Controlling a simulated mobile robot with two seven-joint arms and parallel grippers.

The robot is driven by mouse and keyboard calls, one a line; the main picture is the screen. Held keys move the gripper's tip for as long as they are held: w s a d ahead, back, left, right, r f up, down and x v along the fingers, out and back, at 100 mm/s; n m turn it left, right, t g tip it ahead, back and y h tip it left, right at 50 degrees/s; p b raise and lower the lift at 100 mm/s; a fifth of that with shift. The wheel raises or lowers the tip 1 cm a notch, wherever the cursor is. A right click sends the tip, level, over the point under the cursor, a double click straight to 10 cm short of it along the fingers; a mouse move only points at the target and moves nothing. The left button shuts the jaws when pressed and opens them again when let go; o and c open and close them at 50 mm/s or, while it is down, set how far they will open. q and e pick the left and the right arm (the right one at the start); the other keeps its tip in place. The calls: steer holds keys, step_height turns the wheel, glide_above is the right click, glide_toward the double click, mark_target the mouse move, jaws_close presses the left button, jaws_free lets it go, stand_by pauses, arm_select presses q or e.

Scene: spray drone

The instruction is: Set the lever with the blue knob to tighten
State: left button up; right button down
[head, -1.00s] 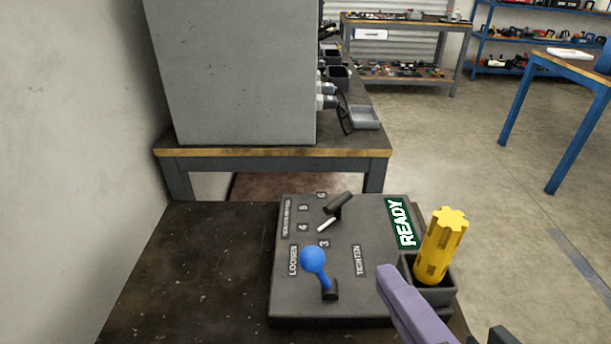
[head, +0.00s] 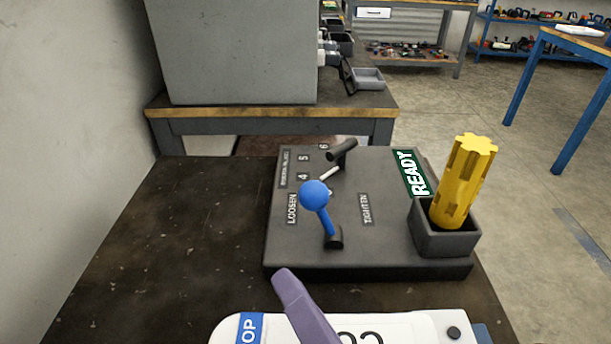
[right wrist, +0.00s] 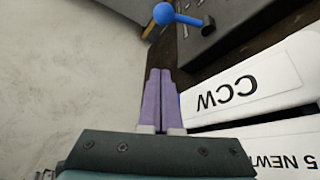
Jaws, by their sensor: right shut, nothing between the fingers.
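The lever with the blue knob (head: 314,195) stands on a dark control panel (head: 385,262) and leans toward the LOOSEN label (head: 292,209). The TIGHTEN label (head: 367,209) is to the right of the lever. My right gripper (head: 284,279) has purple fingers, is shut and empty, and is in front of the panel, below and to the left of the lever, apart from it. In the right wrist view the shut fingers (right wrist: 160,85) point toward the blue knob (right wrist: 164,13), which is beyond them. My left gripper is not in view.
A yellow fluted tool (head: 465,180) stands in a dark holder (head: 447,240) at the panel's right. A black selector handle (head: 342,151) is behind the lever. A white part marked CCW (right wrist: 250,88) is close beside my right fingers. The dark table is clear on the left.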

mark_target(323, 210)
arm_select(q)
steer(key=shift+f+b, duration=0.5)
steer(key=shift+b, duration=0.05)
arm_select(e)
steer(key=x, duration=0.9)
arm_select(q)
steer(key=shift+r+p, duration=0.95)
arm_select(e)
steer(key=d+r, duration=0.1)
steer(key=d, duration=0.1)
steer(key=shift+w+d+r, duration=0.1)
steer(key=shift+d+r, duration=0.2)
steer(key=shift+r, duration=0.05)
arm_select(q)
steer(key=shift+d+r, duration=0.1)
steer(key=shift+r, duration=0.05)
arm_select(e)
steer(key=shift+w+d+r, duration=0.1)
steer(key=shift+d+r, duration=0.1)
steer(key=shift+d, duration=0.35)
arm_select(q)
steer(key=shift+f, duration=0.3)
arm_select(e)
steer(key=shift+d, duration=0.1)
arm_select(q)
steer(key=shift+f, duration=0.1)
arm_select(e)
steer(key=shift+d+m, duration=0.1)
steer(key=shift+m, duration=0.2)
